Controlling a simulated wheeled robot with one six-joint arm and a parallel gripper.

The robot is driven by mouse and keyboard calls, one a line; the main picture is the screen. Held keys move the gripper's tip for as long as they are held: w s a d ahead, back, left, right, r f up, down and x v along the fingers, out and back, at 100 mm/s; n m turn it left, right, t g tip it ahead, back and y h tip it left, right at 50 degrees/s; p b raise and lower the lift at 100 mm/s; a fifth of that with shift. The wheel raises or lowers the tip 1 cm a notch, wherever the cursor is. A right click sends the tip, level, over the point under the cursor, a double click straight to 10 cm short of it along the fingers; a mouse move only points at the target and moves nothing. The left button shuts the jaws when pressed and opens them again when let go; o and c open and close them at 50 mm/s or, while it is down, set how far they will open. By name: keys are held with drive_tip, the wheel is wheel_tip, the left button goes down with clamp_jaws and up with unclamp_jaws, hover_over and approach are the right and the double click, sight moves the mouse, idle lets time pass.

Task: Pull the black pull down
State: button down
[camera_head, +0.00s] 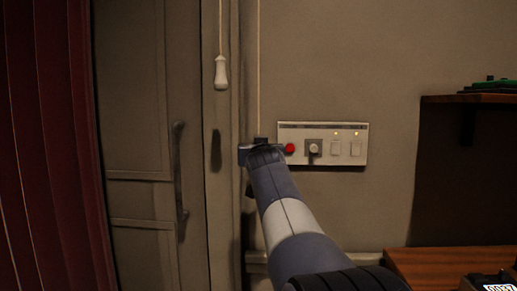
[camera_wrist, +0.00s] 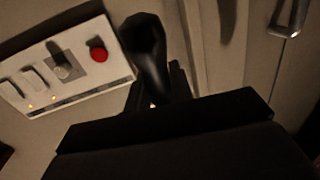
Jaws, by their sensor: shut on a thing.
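The black pull (camera_head: 261,140) hangs at the end of a pale cord in front of the wall, just left of the switch panel. My gripper (camera_head: 257,151) is shut on it, and the gripper hides most of the pull in the head view. In the wrist view the black pull (camera_wrist: 146,48) stands out large and dark beyond the gripper body, between the fingers of my gripper (camera_wrist: 158,92).
A white pull (camera_head: 221,74) hangs on another cord to the left. The switch panel (camera_head: 322,145) with a red button (camera_head: 290,148) is close on the right. A door with a handle (camera_head: 180,172) is left; a wooden desk (camera_head: 440,264) is lower right.

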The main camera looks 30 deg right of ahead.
wheel_tip(320, 180, down, 17)
drive_tip(key=b, duration=1.4)
drive_tip(key=shift+r, duration=0.2)
drive_tip(key=c, duration=1.3)
unclamp_jaws()
drive_tip(key=shift+r, duration=0.1)
drive_tip(key=v, duration=1)
drive_tip(key=shift+s+a, duration=0.2)
drive_tip(key=shift+s, duration=0.15)
drive_tip(key=shift+w, duration=0.15)
drive_tip(key=x, duration=1)
drive_tip(key=shift+w+d, duration=0.2)
drive_tip(key=shift+w, duration=0.05)
drive_tip(key=shift+s, duration=0.1)
